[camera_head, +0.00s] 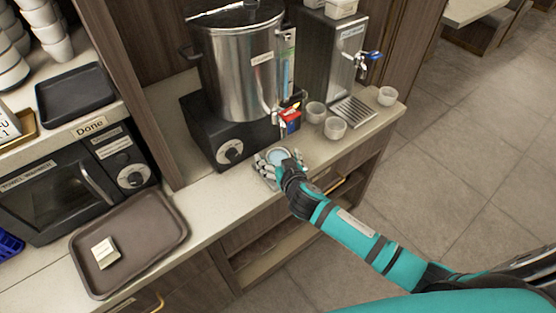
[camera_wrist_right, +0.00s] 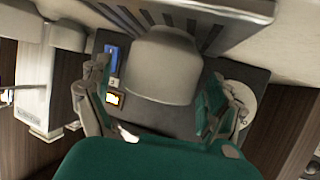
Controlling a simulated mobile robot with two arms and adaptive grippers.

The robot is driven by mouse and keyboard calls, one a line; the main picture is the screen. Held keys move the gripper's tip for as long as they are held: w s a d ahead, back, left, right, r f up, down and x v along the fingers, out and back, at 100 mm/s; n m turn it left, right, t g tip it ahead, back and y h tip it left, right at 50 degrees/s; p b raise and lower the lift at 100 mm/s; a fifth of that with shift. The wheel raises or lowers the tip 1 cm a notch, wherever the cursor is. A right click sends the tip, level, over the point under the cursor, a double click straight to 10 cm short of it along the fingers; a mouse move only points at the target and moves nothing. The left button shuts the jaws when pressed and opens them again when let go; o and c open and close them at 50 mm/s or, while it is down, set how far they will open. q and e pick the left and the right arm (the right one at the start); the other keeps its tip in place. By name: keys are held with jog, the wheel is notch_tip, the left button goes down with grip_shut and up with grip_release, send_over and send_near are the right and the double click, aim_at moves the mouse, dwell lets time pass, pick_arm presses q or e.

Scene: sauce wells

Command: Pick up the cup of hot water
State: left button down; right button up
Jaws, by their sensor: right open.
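The cup of hot water (camera_head: 278,156) stands at the front of the large steel urn, with pale bluish liquid showing inside its rim. My right gripper (camera_head: 281,166) reaches it from the front, with its fingers open around the cup. In the right wrist view the grey cup (camera_wrist_right: 160,65) sits between the two spread fingers of the gripper (camera_wrist_right: 160,88). I cannot tell whether either finger touches it. The gripper partly hides the cup in the head view. My left gripper is not in view.
The steel urn (camera_head: 237,70) has a tap with a red tag (camera_head: 290,117) close above the cup. Several empty cups (camera_head: 335,128) stand to the right by a second dispenser (camera_head: 332,58). A brown tray (camera_head: 172,216) with a small block (camera_head: 105,252) lies at left.

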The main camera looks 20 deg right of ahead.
jog(key=shift+w+f, duration=0.1)
jog(key=shift+w, duration=0.05)
jog(key=shift+c, duration=1)
jog(key=c, duration=1.2)
jog(key=shift+r, duration=0.25)
